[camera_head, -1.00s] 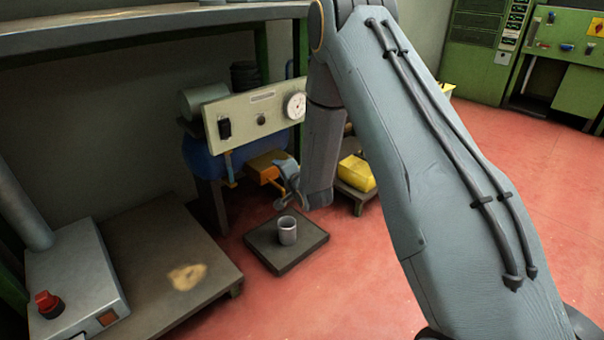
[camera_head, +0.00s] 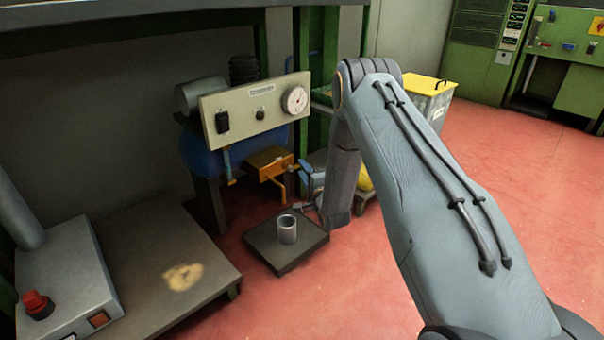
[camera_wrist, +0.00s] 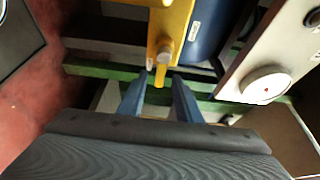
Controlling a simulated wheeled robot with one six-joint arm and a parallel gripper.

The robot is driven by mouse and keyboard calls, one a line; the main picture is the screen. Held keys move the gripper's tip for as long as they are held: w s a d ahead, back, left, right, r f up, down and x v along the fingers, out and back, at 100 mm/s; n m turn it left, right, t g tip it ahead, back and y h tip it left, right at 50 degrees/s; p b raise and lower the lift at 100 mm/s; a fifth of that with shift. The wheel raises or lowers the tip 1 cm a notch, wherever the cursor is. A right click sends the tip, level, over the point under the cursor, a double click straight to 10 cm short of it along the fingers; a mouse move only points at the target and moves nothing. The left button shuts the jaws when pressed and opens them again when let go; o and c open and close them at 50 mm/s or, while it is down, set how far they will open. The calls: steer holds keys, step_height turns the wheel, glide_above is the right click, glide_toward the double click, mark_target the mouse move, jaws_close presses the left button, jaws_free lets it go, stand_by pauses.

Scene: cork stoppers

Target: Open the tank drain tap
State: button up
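The blue tank (camera_head: 200,158) lies behind a cream panel. An orange-yellow tap body (camera_head: 268,163) sticks out at its front right, with a thin yellow part (camera_head: 281,190) hanging below it. In the wrist view the yellow tap body (camera_wrist: 172,22) is at top centre, with a round stub and a short yellow lever end (camera_wrist: 160,75) pointing down. My gripper (camera_wrist: 160,82) is open, its two blue fingers apart, one on each side of the lever end in the picture; contact cannot be told. In the head view my gripper (camera_head: 308,190) is just right of the tap.
A grey cup (camera_head: 287,229) stands on a dark slab (camera_head: 262,254) below the tap. The cream panel (camera_head: 246,103) carries a dial and a switch above the tap. A low bench (camera_head: 150,262) with a grey box is at left. Red floor is free in front.

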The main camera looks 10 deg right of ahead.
steer(key=shift+w+a, duration=0.1)
steer(key=shift+w, duration=0.6)
jaws_close()
steer(key=shift+r+n, duration=0.1)
steer(key=shift+n, duration=0.2)
steer(key=shift+s+a+r+n+t+y+p, duration=0.1)
steer(key=shift+r+n+t+y+p, duration=0.35)
steer(key=shift+n, duration=0.85)
steer(key=shift+s+a+r+n+t+y+p, duration=0.15)
steer(key=shift+n+t+p, duration=0.25)
steer(key=shift+n+p, duration=0.65)
steer(key=shift+w+r+n+t+y+p, duration=0.1)
steer(key=shift+r+n+t+y+p, duration=0.3)
steer(key=shift+n, duration=1.15)
steer(key=shift+f, duration=0.15)
steer(key=shift+s, duration=0.1)
